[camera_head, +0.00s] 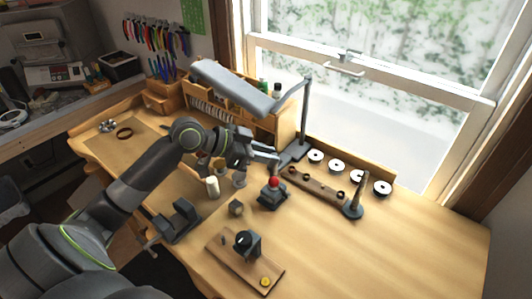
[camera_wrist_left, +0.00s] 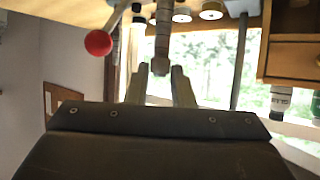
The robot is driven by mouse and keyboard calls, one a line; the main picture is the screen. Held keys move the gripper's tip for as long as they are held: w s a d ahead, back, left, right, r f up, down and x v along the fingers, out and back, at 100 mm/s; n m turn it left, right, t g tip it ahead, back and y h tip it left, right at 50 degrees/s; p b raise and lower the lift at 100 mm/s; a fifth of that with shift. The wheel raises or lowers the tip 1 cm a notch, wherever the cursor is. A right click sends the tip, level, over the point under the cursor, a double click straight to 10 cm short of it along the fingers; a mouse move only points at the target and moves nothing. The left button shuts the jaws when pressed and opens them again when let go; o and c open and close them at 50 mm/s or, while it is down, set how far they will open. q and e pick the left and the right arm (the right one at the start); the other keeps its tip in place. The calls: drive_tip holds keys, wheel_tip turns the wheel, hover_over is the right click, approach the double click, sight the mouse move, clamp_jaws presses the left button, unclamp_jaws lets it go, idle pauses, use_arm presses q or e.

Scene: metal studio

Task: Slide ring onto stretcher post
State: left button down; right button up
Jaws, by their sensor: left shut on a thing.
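My left gripper (camera_head: 275,160) is shut in the air, above and behind the dark bench tool with a red ball (camera_head: 273,182), which looks like the stretcher. In the left wrist view its two fingertips (camera_wrist_left: 161,74) close around something small. The ring is too small to make out clearly there. A narrow brownish-grey upright shape (camera_wrist_left: 163,30) lines up with the fingertips; I cannot tell whether it touches them. The red ball (camera_wrist_left: 98,42) shows to their left on a thin lever. A tapered post on a round base (camera_head: 355,197) stands farther right. My right gripper is not in view.
A wooden strip with dark holes or rings (camera_head: 316,188) lies behind the red-ball tool. White-topped spools (camera_head: 337,166) line the window side. A lamp (camera_head: 303,118) stands behind the gripper. A wooden board (camera_head: 222,250) lies at the front. The bench's right side is clear.

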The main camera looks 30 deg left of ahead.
use_arm(q)
drive_tip(key=c, duration=1.2)
unclamp_jaws()
drive_tip(key=shift+o, duration=0.2)
drive_tip(key=shift+s+a, duration=0.1)
drive_tip(key=shift+a, duration=0.05)
drive_tip(key=p+v, duration=1.1)
drive_tip(key=v, duration=0.6)
